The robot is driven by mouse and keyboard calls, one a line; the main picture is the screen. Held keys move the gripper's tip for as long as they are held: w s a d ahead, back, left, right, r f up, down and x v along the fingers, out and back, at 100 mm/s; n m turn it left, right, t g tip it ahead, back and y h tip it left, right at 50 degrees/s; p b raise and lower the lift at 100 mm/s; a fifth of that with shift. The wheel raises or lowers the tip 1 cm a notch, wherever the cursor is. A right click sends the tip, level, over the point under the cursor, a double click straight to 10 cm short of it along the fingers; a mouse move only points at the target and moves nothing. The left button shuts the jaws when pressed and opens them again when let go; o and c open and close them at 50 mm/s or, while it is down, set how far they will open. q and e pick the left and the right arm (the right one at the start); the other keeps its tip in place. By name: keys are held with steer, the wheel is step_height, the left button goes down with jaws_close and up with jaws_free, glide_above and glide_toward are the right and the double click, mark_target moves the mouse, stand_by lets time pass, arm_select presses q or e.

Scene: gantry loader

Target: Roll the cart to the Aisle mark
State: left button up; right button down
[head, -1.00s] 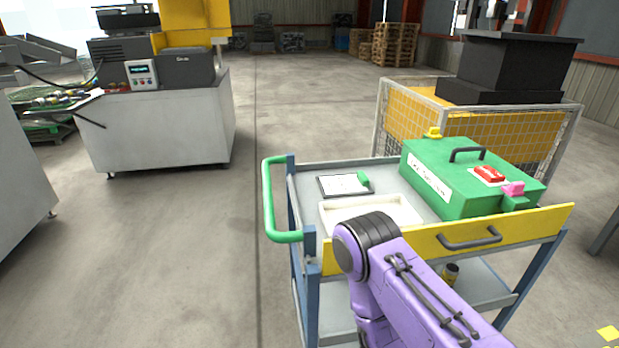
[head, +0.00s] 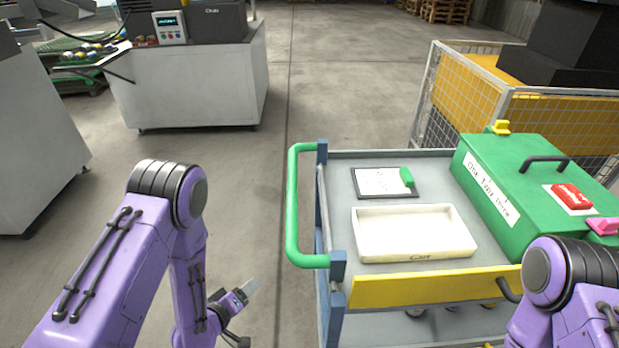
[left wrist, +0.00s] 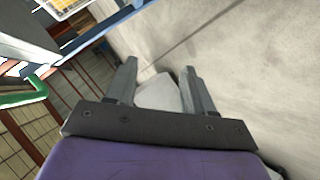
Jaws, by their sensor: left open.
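The cart (head: 430,287) stands at the right in the head view, with a grey top, blue posts and a yellow front panel. I see no Aisle mark.
On the cart are a white tray (head: 410,250), a clipboard (head: 372,190) and a green box (head: 505,180) with a red switch. A yellow mesh cage (head: 480,90) stands behind it. A grey machine cabinet (head: 190,90) stands at the back left. Floor between is clear.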

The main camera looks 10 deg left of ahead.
arm_select(q)
steer(key=w+d+r+t+h+p, duration=0.25)
steer(key=w+r+h, duration=0.6)
steer(key=r, duration=0.55)
steer(key=g+h, duration=0.2)
steer(key=h, duration=0.3)
glide_toward(296, 188)
steer(key=shift+h, duration=0.25)
steer(key=p+x, duration=0.1)
steer(key=x, duration=0.2)
steer(key=p+x, duration=0.1)
steer(key=x, duration=0.2)
steer(key=f+p+x, duration=0.1)
steer(key=p+x, duration=0.1)
steer(key=x, duration=0.2)
steer(key=shift+w, duration=0.1)
steer(key=shift+w+d+t, duration=0.25)
arm_select(e)
step_height(296, 188, up, 8)
steer(key=shift+f, duration=0.15)
steer(key=shift+s+d, duration=0.1)
arm_select(q)
jaws_close()
